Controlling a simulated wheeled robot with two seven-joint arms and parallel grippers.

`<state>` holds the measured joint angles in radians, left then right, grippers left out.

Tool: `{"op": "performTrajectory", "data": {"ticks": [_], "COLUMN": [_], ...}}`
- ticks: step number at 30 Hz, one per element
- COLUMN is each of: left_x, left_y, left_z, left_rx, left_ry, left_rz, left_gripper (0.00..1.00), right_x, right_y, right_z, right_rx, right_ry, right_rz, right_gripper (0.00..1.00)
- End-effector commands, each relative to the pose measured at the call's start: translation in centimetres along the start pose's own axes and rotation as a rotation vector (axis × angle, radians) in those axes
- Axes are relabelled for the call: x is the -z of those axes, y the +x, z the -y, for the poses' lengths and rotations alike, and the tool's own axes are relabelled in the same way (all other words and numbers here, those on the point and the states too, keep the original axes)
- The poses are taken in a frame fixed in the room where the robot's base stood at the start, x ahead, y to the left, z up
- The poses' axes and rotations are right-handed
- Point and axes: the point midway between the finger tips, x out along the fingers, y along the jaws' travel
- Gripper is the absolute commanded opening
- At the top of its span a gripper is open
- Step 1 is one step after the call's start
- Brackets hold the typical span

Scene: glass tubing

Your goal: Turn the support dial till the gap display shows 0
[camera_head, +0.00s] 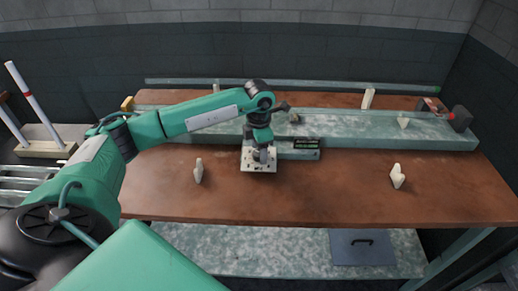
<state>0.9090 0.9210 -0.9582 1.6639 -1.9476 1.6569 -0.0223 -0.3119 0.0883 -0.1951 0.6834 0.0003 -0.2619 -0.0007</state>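My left gripper (263,152) points down over a pale square plate (246,163) near the front middle of the bench. The support dial is not clearly visible; the gripper covers the middle of the plate, where a small dark part shows. I cannot tell whether the fingers are open or closed, or touching anything. The gap display (306,144) is a small black panel with green characters just right of the plate. Its characters are too small to read. My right gripper is not in view.
A long green-grey rail (380,131) runs across the brown bench (330,190) behind the plate. A dark device with a red part (459,118) sits at the rail's right end.

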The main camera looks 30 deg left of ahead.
Motion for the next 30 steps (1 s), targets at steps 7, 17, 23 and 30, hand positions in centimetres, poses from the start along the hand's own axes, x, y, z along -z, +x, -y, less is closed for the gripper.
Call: {"op": "performTrajectory", "data": {"ticks": [7, 17, 23, 30], "left_x": [0.0, -0.1, -0.1, 0.0], "left_y": [-0.2, -5.9, -10.3, -13.3], "left_z": [0.0, 0.0, 0.0, 0.0], "left_rx": [0.000, -0.003, -0.002, -0.001], "left_ry": [0.000, 0.001, 0.001, 0.000], "left_rz": [0.000, 0.003, 0.003, 0.001], "left_gripper": [0.59, 0.59, 0.59, 0.59], "right_x": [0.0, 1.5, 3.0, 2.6], "right_y": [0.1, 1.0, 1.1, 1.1], "right_z": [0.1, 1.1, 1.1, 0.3], "right_rx": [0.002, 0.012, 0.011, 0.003], "right_ry": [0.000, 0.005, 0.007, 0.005], "right_rz": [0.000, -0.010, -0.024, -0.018], "right_gripper": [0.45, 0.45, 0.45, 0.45]}}
